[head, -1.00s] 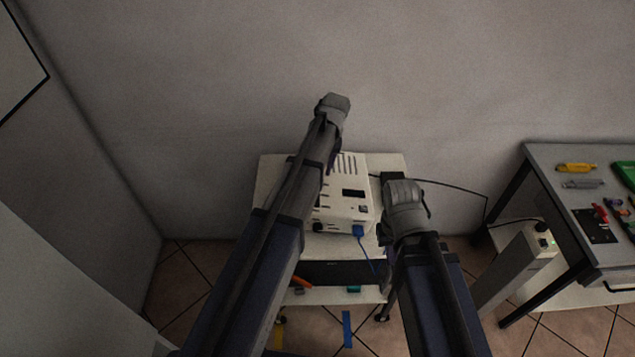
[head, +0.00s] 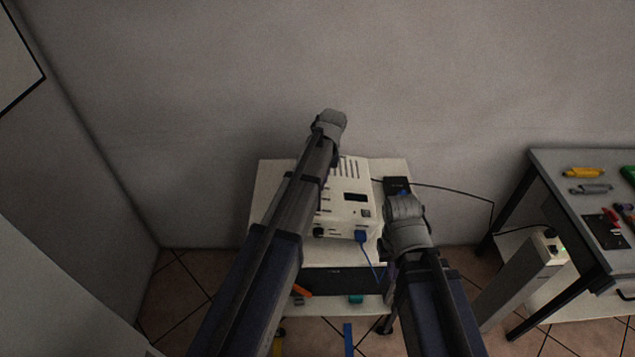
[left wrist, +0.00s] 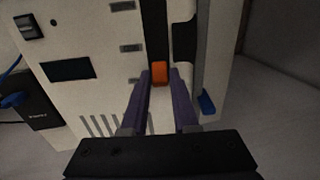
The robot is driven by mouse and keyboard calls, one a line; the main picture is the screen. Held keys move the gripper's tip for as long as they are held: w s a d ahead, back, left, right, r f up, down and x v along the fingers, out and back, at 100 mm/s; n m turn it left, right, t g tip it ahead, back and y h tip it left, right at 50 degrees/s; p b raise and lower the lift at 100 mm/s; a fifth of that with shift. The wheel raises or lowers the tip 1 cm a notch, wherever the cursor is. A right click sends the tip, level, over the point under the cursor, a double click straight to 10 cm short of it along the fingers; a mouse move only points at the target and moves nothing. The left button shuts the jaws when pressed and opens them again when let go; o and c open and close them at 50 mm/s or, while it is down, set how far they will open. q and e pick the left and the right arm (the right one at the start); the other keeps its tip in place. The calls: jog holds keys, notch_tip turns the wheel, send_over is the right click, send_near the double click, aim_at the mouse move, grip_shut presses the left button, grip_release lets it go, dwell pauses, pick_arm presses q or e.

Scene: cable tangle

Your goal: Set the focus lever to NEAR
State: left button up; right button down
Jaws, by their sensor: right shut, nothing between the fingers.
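The white device (head: 343,218) stands on a small cart; it also fills much of the left wrist view (left wrist: 100,88). An orange lever tab (left wrist: 160,73) sits in a dark vertical slot on its side, with grey marks beside the slot. I see no readable NEAR label. My left gripper (left wrist: 161,79) is open, its purple fingers pointing at the orange tab, one on each side of it near the tips; I cannot tell whether they touch it. In the head view my left arm hides that side. My right gripper (head: 389,275) is shut and empty, at the cart's right front.
A blue cable plug (head: 361,237) is in the device's front. A blue tab (left wrist: 207,103) sits right of the slot. A black adapter (head: 396,186) lies on the cart top (head: 272,178). A grey workbench (head: 560,172) with tools stands at the right.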

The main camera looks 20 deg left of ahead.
pick_arm(q)
grip_shut()
dwell(1.0)
